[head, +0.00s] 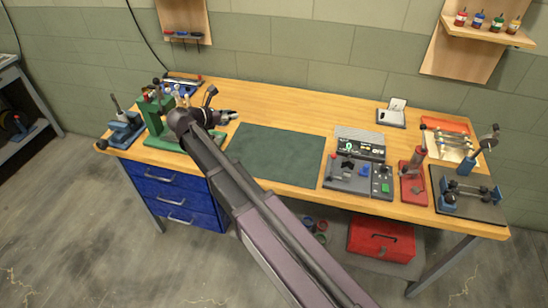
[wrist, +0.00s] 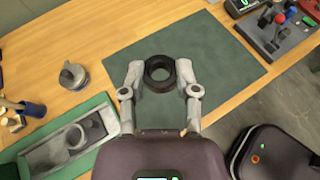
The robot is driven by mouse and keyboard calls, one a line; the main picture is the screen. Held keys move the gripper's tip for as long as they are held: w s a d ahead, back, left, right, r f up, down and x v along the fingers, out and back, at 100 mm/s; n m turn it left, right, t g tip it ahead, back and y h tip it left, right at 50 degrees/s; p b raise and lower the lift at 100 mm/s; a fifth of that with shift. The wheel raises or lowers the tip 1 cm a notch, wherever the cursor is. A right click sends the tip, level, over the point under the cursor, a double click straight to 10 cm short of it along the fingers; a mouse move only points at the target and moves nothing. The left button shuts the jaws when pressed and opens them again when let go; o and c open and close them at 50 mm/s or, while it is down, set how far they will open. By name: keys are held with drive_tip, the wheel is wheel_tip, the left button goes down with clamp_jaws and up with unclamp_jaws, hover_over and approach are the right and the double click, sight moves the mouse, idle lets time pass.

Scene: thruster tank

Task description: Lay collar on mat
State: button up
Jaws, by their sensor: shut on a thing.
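The collar (wrist: 160,73) is a dark, thick ring with an open hole, seen in the wrist view between my fingertips. My gripper (wrist: 161,78) is shut on it from both sides. In the head view my gripper (head: 228,115) is near the back left corner of the mat, and the collar is too small there to make out clearly. The mat (head: 275,155) is a flat dark green rectangle on the workbench, bare in the head view. In the wrist view the mat (wrist: 225,62) lies behind and beneath the collar. The exact height of the collar above it cannot be told.
A green fixture (head: 158,120) stands left of the mat, with a small grey round part (wrist: 73,75) near it on the wood. A control box (head: 352,180) stands right of the mat. A red stand (head: 414,180) is farther right.

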drive_tip(key=s+a+f+b, duration=0.3)
drive_tip(key=s+f+b, duration=0.2)
drive_tip(key=f+b, duration=0.3)
drive_tip(key=s+a+f+b, duration=0.3)
drive_tip(key=s+f+b, duration=0.3)
drive_tip(key=f+b, duration=0.2)
drive_tip(key=shift+s+f, duration=0.3)
drive_tip(key=shift+f, duration=0.25)
drive_tip(key=shift+w+d, duration=0.1)
drive_tip(key=w+d, duration=0.2)
drive_tip(key=w, duration=0.2)
drive_tip(key=w+d+f, duration=0.1)
drive_tip(key=w+d, duration=0.1)
drive_tip(key=w, duration=0.2)
drive_tip(key=w+d+b, duration=0.1)
drive_tip(key=w+d, duration=0.1)
drive_tip(key=w, duration=0.3)
drive_tip(key=shift+d+f, duration=0.15)
drive_tip(key=shift+w, duration=0.1)
drive_tip(key=shift+w, duration=0.15)
drive_tip(key=shift+w+d+f+b, duration=0.3)
drive_tip(key=shift+w+f+b, duration=0.1)
drive_tip(key=shift+f+b, duration=1.45)
drive_tip(key=shift+b, duration=0.1)
